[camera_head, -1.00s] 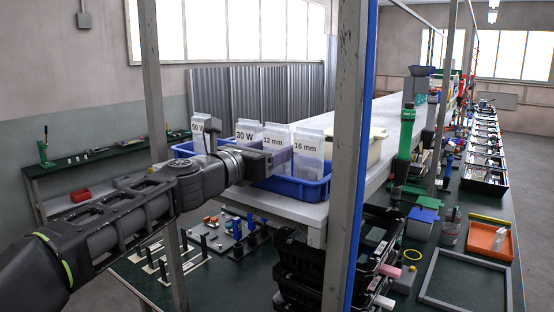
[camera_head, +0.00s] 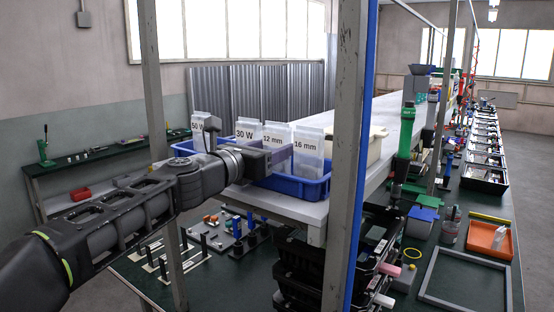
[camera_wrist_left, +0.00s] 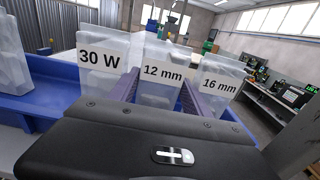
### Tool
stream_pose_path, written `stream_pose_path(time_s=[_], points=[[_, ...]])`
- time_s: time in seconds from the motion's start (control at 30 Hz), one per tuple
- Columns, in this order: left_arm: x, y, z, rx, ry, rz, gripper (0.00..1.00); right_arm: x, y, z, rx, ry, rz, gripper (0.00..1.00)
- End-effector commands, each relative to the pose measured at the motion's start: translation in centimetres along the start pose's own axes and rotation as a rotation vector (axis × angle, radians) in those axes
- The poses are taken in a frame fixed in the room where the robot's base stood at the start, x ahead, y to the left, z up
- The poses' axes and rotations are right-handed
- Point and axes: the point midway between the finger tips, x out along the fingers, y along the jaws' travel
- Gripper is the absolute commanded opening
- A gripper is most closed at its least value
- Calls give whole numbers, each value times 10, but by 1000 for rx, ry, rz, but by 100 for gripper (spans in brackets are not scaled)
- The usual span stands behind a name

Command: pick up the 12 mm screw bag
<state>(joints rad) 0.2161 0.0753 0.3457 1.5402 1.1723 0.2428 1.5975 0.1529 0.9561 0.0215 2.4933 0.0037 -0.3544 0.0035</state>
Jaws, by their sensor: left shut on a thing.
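The 12 mm screw bag (camera_head: 273,136) is a clear bag with a white label. It stands in a blue bin between the 30 W bag (camera_head: 247,133) and the 16 mm bag (camera_head: 308,150). My left gripper (camera_head: 281,155) reaches in from the left at the bin and is shut on the 12 mm bag. In the left wrist view the 12 mm bag (camera_wrist_left: 160,92) is upright between the two purple-grey fingers, its lower part partly hidden by the gripper body. The 16 mm bag (camera_wrist_left: 218,85) is close beside the right finger. My right gripper is not in view.
The blue bin (camera_head: 300,189) stands on the end of a long white shelf (camera_head: 300,210). A 50 W bag (camera_head: 204,127) is in a blue bin farther left. A grey post with a blue edge (camera_head: 348,150) stands right of the bin. Black crates are below.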

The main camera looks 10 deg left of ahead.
Motion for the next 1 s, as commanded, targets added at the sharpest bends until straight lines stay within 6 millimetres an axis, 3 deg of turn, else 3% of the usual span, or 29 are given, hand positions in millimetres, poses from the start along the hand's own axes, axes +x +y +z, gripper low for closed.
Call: stream_pose_path(time_s=[0.13, 0.57, 0.77, 1.0], points=[[0, 0, 1, 0, -2, 0, 1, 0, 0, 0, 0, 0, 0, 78], [0, 0, 10, 0, -2, 0, 1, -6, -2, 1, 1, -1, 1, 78], [0, 0, 32, 1, -3, 0, 1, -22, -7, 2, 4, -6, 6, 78], [0, 0, 78, 2, -3, 0, 1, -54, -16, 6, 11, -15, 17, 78]])
